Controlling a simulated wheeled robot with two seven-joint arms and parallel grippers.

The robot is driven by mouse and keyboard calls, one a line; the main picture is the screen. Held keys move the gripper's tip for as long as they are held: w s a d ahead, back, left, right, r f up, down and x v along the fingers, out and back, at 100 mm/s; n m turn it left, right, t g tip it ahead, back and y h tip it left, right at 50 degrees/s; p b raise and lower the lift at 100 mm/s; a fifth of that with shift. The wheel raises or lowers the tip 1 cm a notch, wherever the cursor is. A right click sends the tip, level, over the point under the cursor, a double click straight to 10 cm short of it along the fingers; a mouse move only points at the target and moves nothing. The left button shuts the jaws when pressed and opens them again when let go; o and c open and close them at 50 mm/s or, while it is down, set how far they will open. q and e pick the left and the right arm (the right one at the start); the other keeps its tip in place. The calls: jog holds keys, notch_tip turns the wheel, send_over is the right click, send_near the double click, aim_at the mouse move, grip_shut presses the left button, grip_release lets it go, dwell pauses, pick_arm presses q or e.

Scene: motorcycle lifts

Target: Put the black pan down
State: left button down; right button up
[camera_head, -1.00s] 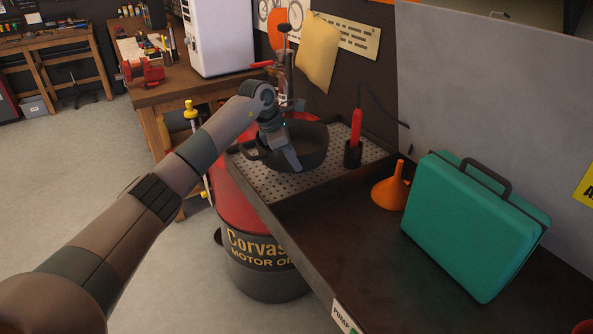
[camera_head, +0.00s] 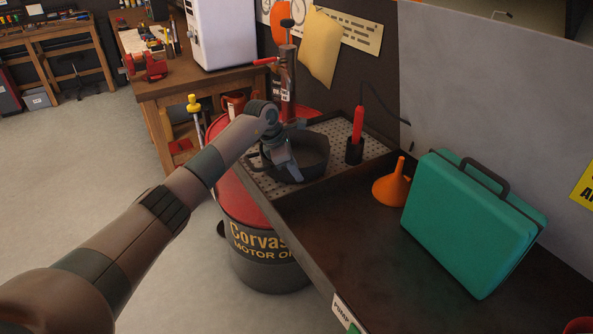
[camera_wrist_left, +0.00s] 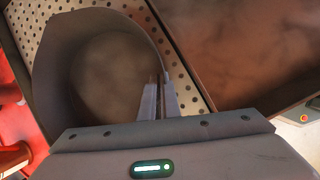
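The black pan (camera_head: 312,155) is at the perforated metal tray area at the back end of the bench, roughly level. I cannot tell whether its base touches the tray or hangs just above it. My left gripper (camera_head: 292,168) is at the pan's near side. In the left wrist view the two fingers (camera_wrist_left: 159,100) are close together on the pan's wall, and the pan's hollow inside (camera_wrist_left: 110,75) looks empty. The perforated tray (camera_head: 266,184) also shows around the pan in the left wrist view (camera_wrist_left: 188,84). My right gripper is not in view.
A red tool in a black holder (camera_head: 354,151) stands right of the pan. An orange funnel (camera_head: 391,188) and a green case (camera_head: 470,225) stand farther right. A red-topped oil drum (camera_head: 258,240) with a pump is beside the bench. The dark bench top (camera_head: 345,240) has free room.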

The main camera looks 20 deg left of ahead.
pick_arm(q)
jog(key=shift+f, duration=0.1)
jog(key=c, duration=2)
grip_release()
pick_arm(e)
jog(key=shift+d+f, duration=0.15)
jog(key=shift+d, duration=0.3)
pick_arm(q)
jog(key=shift+r, duration=0.2)
